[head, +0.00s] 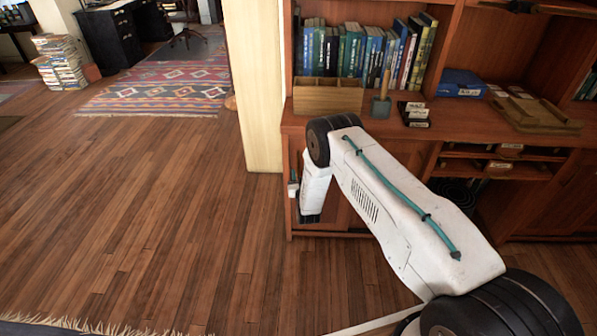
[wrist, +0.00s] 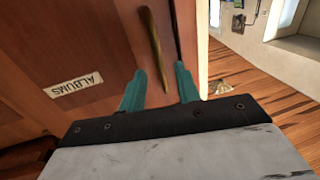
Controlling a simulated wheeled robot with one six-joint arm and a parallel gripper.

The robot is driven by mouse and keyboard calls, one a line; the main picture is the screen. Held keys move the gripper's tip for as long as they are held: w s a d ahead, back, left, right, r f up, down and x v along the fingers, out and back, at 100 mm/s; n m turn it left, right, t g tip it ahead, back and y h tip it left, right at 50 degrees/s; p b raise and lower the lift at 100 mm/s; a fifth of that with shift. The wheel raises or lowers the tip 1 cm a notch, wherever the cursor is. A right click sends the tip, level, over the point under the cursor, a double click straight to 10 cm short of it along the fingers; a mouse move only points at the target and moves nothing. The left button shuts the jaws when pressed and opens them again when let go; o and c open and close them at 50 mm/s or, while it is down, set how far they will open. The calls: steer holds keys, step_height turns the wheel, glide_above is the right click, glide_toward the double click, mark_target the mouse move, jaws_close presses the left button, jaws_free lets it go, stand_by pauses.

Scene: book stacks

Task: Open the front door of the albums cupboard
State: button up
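The albums cupboard door (wrist: 55,40) is a reddish-brown wooden panel filling the left of the wrist view. Its white ALBUMS label (wrist: 74,85) appears upside down. A slim brass-coloured bar handle (wrist: 152,42) stands near the door's edge. My gripper (wrist: 160,72) is open; its two teal fingers point at the door, with the handle's near end between them in the picture. I cannot tell whether they touch it. The door looks shut. In the head view, my arm covers much of the cupboard front (head: 345,217), and the handle and fingers cannot be made out.
Above the cupboard are a wooden counter (head: 455,131) and shelves with a row of books (head: 345,50). A wooden box (head: 328,97) and small items stand on the counter. A pale wall end (head: 255,90) is left of the cupboard. The wooden floor (head: 150,200) at left is clear.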

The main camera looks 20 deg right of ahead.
steer(key=shift+w+d, duration=0.15)
steer(key=shift+w, duration=1.05)
jaws_close()
